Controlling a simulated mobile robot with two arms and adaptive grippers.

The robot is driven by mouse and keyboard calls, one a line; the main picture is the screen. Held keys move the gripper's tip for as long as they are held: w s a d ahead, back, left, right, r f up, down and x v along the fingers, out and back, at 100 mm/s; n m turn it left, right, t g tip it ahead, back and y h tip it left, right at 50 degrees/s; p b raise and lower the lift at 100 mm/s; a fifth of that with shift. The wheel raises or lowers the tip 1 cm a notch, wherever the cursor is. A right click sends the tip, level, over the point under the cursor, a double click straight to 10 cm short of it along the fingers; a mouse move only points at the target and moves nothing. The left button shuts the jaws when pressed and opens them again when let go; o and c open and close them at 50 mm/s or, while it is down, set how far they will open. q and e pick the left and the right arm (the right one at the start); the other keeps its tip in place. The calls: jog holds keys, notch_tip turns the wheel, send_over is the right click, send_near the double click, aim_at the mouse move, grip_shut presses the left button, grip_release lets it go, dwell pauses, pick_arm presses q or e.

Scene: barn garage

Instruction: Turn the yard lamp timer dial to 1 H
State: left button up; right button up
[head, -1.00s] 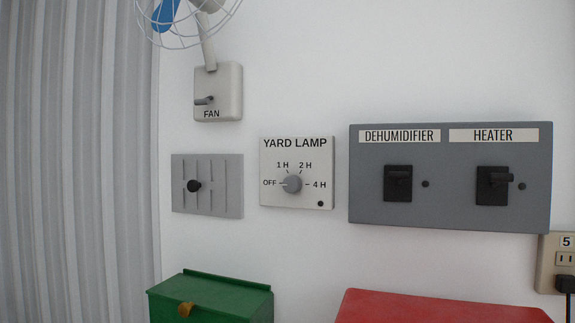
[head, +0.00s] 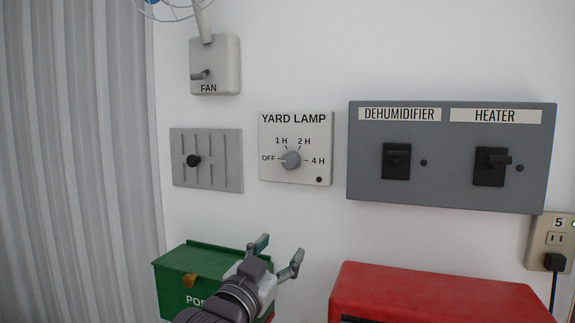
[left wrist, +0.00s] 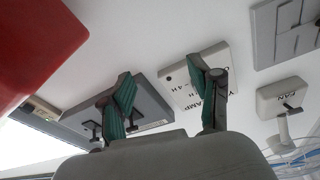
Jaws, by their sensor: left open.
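The yard lamp timer is a white wall plate (head: 270,174) marked OFF, 1 H, 2 H and 4 H. Its round grey dial (head: 291,160) has a light pointer mark that appears to face OFF. My left gripper (head: 279,252) is open and empty, below the plate and apart from it, in front of the green box. In the left wrist view, the fingers of my left gripper (left wrist: 160,75) are spread. The lamp plate (left wrist: 221,76) shows partly behind one finger there, with its dial hidden. My right gripper is not in view.
A slotted grey plate with a black knob (head: 194,161) is left of the timer, the fan switch (head: 215,66) above-left. A grey dehumidifier and heater panel (head: 452,188) is to the right. Below are a green box (head: 205,262) and a red box (head: 440,290).

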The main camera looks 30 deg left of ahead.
aim_at(288, 163)
pick_arm(q)
notch_tip(288, 163, up, 9)
jog(key=s+a+t+y, duration=0.2)
jog(key=t, duration=0.1)
jog(key=shift+n, duration=0.4)
jog(key=p+x, duration=0.5)
jog(key=x, duration=0.7)
jog(key=shift+w+a+p, duration=0.1)
jog(key=shift+w+p, duration=0.2)
jog(key=shift+w+a+r, duration=0.1)
jog(key=shift+w, duration=0.4)
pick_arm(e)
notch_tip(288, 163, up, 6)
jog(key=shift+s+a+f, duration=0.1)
pick_arm(q)
jog(key=c, duration=1.1)
jog(key=shift+c, duration=0.2)
